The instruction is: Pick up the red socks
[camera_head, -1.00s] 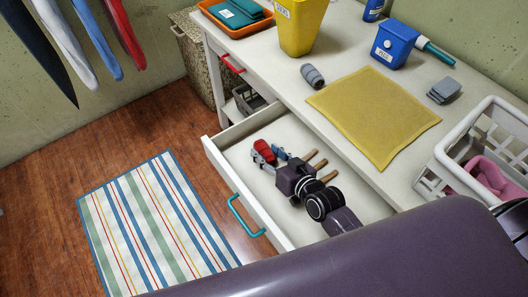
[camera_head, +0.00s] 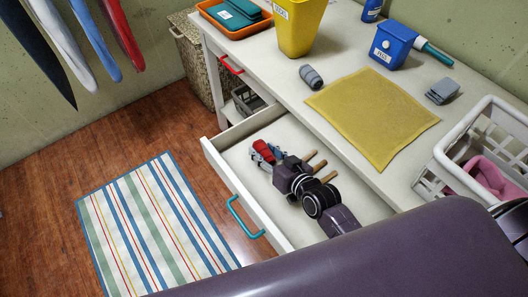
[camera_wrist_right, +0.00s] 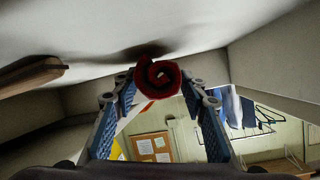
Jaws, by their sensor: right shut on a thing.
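The red socks (camera_head: 263,151) are a small roll at the far-left part of the open white drawer. In the right wrist view the roll (camera_wrist_right: 157,78) shows its spiral end between the two blue-padded fingertips. My right gripper (camera_head: 268,158) reaches into the drawer from the lower right and is shut on the red socks. The fingers partly hide the roll in the head view. I cannot tell whether the roll is clear of the drawer floor. My left gripper is not in view.
The open drawer (camera_head: 222,158) has a teal handle (camera_head: 240,218). Several wooden handles (camera_head: 318,166) lie beside my right gripper. On the table above are a yellow cloth (camera_head: 372,115), a grey roll (camera_head: 311,77) and a white basket (camera_head: 432,180). A striped rug (camera_head: 150,225) lies on the floor.

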